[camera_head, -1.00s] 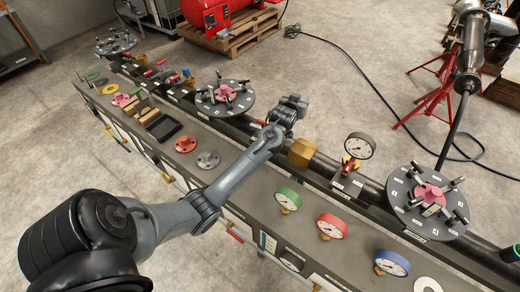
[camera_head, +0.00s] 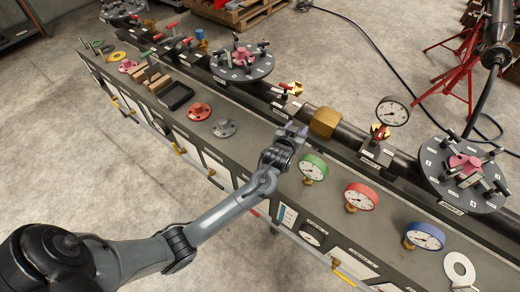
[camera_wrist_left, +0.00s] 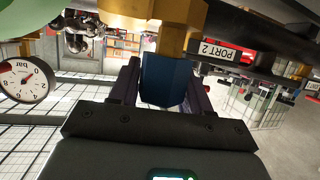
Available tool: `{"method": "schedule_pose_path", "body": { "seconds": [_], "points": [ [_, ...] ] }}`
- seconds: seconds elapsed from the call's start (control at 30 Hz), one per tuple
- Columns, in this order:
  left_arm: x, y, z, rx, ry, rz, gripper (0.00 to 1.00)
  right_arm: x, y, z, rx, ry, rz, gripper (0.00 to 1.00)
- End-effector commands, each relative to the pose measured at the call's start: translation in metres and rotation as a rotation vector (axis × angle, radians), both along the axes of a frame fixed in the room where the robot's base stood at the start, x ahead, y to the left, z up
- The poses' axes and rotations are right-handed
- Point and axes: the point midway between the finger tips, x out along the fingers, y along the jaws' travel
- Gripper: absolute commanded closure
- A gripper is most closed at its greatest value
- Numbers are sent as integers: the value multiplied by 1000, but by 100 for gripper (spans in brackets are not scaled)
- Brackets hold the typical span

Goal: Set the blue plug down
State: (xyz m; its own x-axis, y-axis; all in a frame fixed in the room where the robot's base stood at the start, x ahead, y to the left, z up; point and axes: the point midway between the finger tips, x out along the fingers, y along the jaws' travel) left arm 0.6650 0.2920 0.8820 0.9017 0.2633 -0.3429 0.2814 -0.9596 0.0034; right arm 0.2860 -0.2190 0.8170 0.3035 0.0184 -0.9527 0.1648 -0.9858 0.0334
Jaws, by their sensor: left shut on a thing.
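The blue plug (camera_wrist_left: 165,80) sits between the two fingers of my left gripper (camera_wrist_left: 163,88) in the left wrist view, and the gripper is shut on it. A brass-coloured part (camera_wrist_left: 170,30) shows directly beyond the plug; I cannot tell whether it belongs to the plug. In the head view my left gripper (camera_head: 291,132) is over the grey bench top (camera_head: 262,140), between the grey flange and the green gauge. The plug is not discernible in the head view. I cannot tell whether it touches the bench. My right gripper is in neither view.
A green gauge (camera_head: 313,168) stands close right of the gripper, then a red gauge (camera_head: 360,197) and blue gauge (camera_head: 424,236). A grey flange (camera_head: 224,128) and red flange (camera_head: 199,111) lie to the left. The pipe with a brass block (camera_head: 324,121) runs behind.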

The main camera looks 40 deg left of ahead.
Motion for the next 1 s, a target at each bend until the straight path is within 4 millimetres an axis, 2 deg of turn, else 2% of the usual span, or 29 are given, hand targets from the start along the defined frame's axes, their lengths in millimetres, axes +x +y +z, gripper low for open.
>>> {"method": "schedule_pose_path", "body": {
  "seconds": [0.03, 0.4, 0.53, 0.7, 0.87, 1.0],
  "points": [
    [-1, 7, -9, 4, 0, 3, 91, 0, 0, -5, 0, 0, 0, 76],
    [-5, 79, -52, 5, 2, 3, 91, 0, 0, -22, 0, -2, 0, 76],
    [-6, 98, -63, 4, 0, 3, 91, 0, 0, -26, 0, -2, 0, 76],
    [-6, 111, -69, 2, -1, 2, 91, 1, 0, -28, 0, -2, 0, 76],
    [-6, 113, -74, 2, 0, 2, 91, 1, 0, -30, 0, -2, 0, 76],
    [-6, 113, -90, 2, 0, 2, 91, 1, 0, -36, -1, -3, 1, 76]
  ]
}}
